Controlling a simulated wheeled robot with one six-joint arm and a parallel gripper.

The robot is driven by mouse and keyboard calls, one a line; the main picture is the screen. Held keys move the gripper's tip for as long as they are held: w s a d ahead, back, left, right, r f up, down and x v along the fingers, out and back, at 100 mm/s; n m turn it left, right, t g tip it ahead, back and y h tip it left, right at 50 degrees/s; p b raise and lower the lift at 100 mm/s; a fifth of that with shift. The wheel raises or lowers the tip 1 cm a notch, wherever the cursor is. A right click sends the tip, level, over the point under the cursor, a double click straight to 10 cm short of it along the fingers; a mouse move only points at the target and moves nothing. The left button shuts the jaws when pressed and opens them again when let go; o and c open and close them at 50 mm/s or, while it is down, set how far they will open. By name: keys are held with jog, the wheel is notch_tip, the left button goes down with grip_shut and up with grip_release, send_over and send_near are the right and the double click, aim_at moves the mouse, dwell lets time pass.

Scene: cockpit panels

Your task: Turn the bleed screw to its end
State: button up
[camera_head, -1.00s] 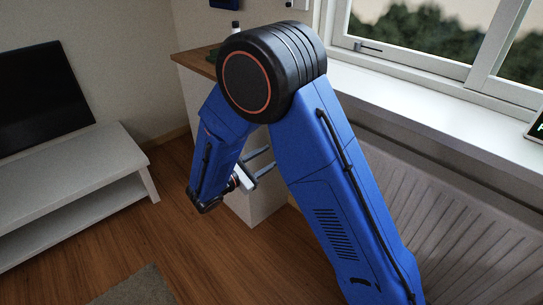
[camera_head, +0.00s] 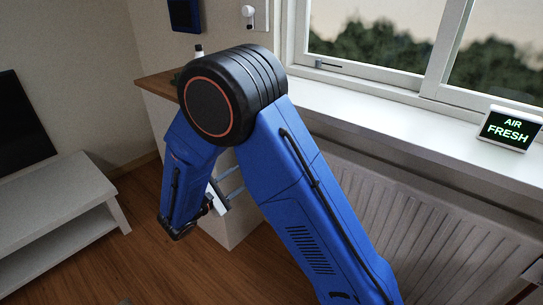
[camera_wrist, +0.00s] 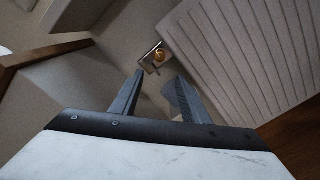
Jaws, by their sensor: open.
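In the wrist view a small brass-coloured round piece (camera_wrist: 159,55) sits on a pale fitting beside the radiator's end. It looks like the bleed screw, but it is too small to be sure. My gripper (camera_wrist: 160,77) is open, its two dark fingers apart and nothing held between them. The brass piece shows beyond the fingertips, roughly in line with the gap, and the fingers do not appear to touch it. In the head view my gripper (camera_head: 239,181) shows partly behind my blue arm, and the brass piece cannot be seen.
A ribbed radiator (camera_head: 390,210) runs below the window sill (camera_head: 400,125). A lit "AIR FRESH" display (camera_head: 508,128) stands on the sill. A wooden-topped cabinet (camera_head: 158,84) is behind my arm. A white low bench (camera_head: 60,215) stands left, with open floor between.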

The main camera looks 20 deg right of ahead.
jog(key=x, duration=1.7)
jog(key=shift+w, duration=0.1)
